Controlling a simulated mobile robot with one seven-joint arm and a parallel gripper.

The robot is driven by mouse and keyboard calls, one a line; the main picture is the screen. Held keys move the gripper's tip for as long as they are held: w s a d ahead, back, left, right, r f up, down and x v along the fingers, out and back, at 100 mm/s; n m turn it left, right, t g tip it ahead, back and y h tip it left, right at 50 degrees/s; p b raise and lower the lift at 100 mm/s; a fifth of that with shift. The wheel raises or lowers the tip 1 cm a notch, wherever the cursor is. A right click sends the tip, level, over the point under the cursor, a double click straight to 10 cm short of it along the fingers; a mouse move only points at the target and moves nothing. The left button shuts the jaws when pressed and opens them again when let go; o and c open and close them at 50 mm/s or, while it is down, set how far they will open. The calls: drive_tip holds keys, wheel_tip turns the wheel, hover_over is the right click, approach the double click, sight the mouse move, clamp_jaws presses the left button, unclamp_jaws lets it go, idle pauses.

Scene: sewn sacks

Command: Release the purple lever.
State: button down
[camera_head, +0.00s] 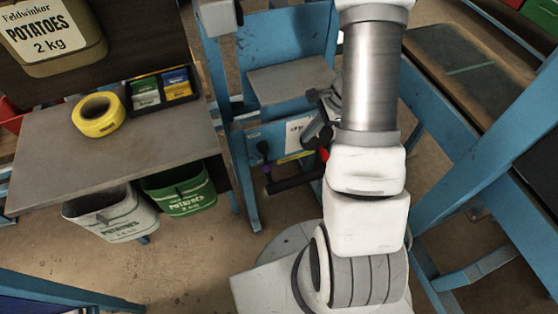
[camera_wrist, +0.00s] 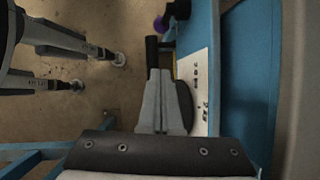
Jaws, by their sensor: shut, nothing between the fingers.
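The purple lever's rounded knob (camera_wrist: 160,24) shows at the top of the wrist view, beside a blue panel. In the head view a small purple part (camera_head: 267,168) shows low on the blue stand. My gripper (camera_wrist: 159,72) is shut and empty, its grey fingers together and pointing toward the purple knob, with a visible gap between. In the head view my gripper (camera_head: 306,141) is a dark shape in front of the panel, to the right of the purple part, partly hidden by my arm. Most of the lever's shaft is hidden.
A black bar (camera_head: 293,182) juts out below the panel; a black piece (camera_wrist: 151,48) shows just past my fingertips. A white label (camera_head: 299,131) is on the panel. A grey table (camera_head: 60,165) with yellow tape (camera_head: 98,129) stands left. Blue frames stand on the right.

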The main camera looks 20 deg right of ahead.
sight(265, 158)
drive_tip(key=shift+d+f, duration=0.1)
drive_tip(key=shift+f, duration=0.15)
drive_tip(key=a+r+b+x, duration=0.1)
drive_tip(key=b+x, duration=0.3)
drive_tip(key=x, duration=0.8)
drive_tip(key=shift+w+a+f, duration=0.2)
drive_tip(key=shift+a, duration=0.8)
